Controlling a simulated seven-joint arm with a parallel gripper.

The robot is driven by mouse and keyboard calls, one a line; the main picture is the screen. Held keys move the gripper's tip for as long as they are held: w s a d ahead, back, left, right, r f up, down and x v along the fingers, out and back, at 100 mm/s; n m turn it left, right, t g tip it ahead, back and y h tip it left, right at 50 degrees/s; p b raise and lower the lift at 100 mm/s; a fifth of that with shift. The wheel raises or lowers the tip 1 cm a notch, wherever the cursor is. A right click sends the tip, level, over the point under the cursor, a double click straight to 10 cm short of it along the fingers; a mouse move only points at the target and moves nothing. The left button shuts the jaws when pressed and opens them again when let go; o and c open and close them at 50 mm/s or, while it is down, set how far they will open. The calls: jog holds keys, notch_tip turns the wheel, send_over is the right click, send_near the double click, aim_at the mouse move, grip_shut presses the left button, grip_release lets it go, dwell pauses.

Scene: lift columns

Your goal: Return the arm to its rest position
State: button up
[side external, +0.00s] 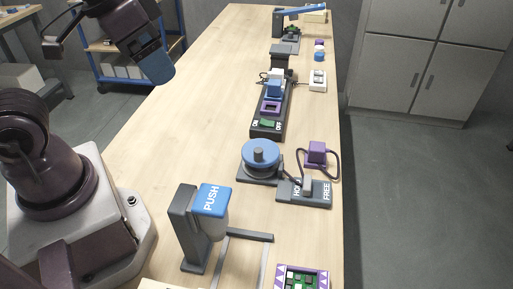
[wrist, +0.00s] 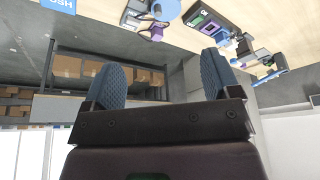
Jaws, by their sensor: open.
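My gripper (wrist: 165,80) is open in the wrist view, with two blue ridged fingers wide apart and nothing between them. In the side view my gripper (side external: 158,68) is raised at the upper left, above the left edge of the table and well clear of the devices. Its fingers overlap there, so the gap does not show.
The long wooden table (side external: 190,100) carries a PUSH dispenser (side external: 212,200), a blue round knob (side external: 260,155), a HOLD/FREE switch plate (side external: 318,195), an ON/OFF power strip (side external: 268,126) and a purple-edged tray (side external: 290,270). A blue shelf cart (side external: 110,62) stands behind my gripper.

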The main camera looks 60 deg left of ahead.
jog(key=shift+s+a+r+n+t, duration=0.15)
jog(key=shift+r+t, duration=0.1)
jog(key=shift+r, duration=0.15)
jog(key=shift+s+a+r+n+t, duration=0.1)
jog(key=shift+s+a+r+t, duration=0.1)
jog(key=shift+r, duration=0.15)
jog(key=shift+s+a+r+n+t, duration=0.15)
jog(key=shift+r+t, duration=0.1)
jog(key=shift+r, duration=0.15)
